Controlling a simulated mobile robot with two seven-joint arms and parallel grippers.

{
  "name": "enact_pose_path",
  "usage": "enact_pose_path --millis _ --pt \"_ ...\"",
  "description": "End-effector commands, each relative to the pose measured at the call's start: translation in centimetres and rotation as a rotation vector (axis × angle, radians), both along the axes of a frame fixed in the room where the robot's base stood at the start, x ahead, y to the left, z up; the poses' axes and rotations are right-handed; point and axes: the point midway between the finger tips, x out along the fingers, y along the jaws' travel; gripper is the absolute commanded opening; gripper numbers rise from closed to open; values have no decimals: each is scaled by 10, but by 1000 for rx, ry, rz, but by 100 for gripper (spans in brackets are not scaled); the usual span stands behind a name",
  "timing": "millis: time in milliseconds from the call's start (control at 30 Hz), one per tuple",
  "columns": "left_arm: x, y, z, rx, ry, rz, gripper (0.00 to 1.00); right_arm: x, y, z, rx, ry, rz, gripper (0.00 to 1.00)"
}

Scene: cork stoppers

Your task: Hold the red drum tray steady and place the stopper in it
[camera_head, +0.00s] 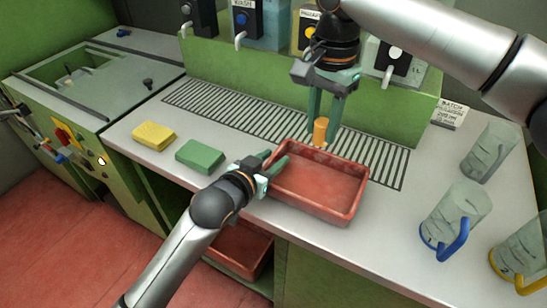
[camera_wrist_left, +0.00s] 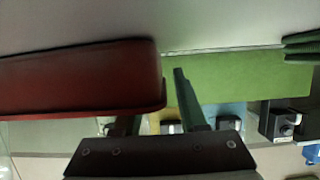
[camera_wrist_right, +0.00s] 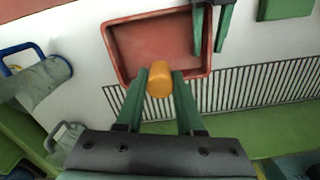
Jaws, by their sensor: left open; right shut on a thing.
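The red drum tray (camera_head: 318,205) lies on the counter and is empty inside. It also shows in the right wrist view (camera_wrist_right: 150,50) and, from the side, in the left wrist view (camera_wrist_left: 80,80). My left gripper (camera_head: 272,165) is open at the tray's left end, its fingers by the rim; I cannot tell whether they touch it. My right gripper (camera_head: 330,112) points down and is shut on the orange-brown cork stopper (camera_head: 320,132). The stopper (camera_wrist_right: 159,81) is at the fingertips, above or near the tray's back rim.
A yellow sponge (camera_head: 153,135) and a green sponge (camera_head: 199,156) lie left of the tray. Clear jugs with blue (camera_head: 445,245) and yellow (camera_head: 505,275) handles stand right. A slotted drain (camera_head: 230,115) and dispensers are behind. Another red tray (camera_head: 240,250) sits on a shelf below.

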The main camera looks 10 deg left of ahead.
Motion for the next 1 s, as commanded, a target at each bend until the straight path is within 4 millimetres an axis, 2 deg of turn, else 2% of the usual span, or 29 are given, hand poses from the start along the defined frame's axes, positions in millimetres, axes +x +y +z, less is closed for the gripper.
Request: enact_pose_path --millis 367,733,1000 --pt "5 -2 -1 -1 -1 -1 41 0 0 0 0 0 0 0" --pt "4 -2 -1 0 -1 0 1 0 0 0 0 0 0 0" --pt "4 -2 -1 0 -1 0 0 0 0 0 0 0 0 0"
